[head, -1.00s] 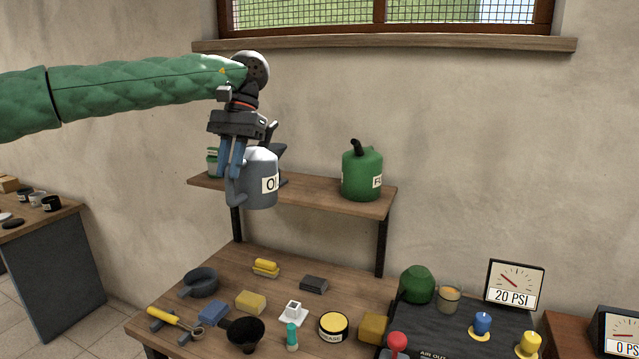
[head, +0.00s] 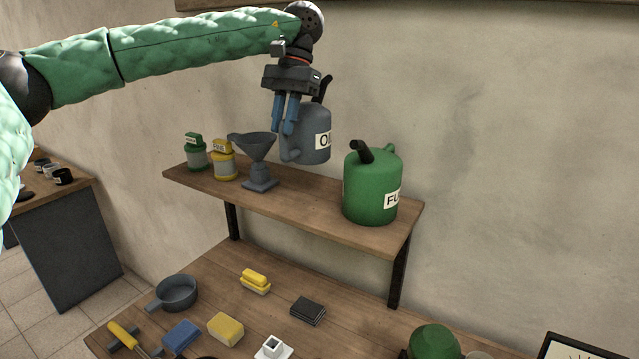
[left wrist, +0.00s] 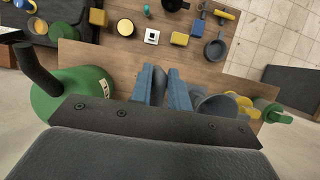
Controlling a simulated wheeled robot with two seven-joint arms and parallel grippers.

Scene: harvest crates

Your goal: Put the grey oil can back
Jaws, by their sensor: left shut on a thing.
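The grey oil can (head: 312,147) with a white label and dark spout hangs upright from my left gripper (head: 284,130). The gripper's blue fingers are shut on the can's handle. The can appears held a little above the wooden shelf (head: 300,203), between the grey funnel (head: 256,150) and the green fuel can (head: 370,190). In the left wrist view, the blue fingers (left wrist: 167,88) point down, with the fuel can (left wrist: 75,100) at left and the funnel (left wrist: 215,107) at right. My right gripper is not in view.
Yellow and green containers (head: 223,165) stand left of the funnel. The bench (head: 220,275) below holds a grey pan (head: 176,292), a yellow block (head: 226,329) and other small items. Bare shelf lies between funnel and fuel can.

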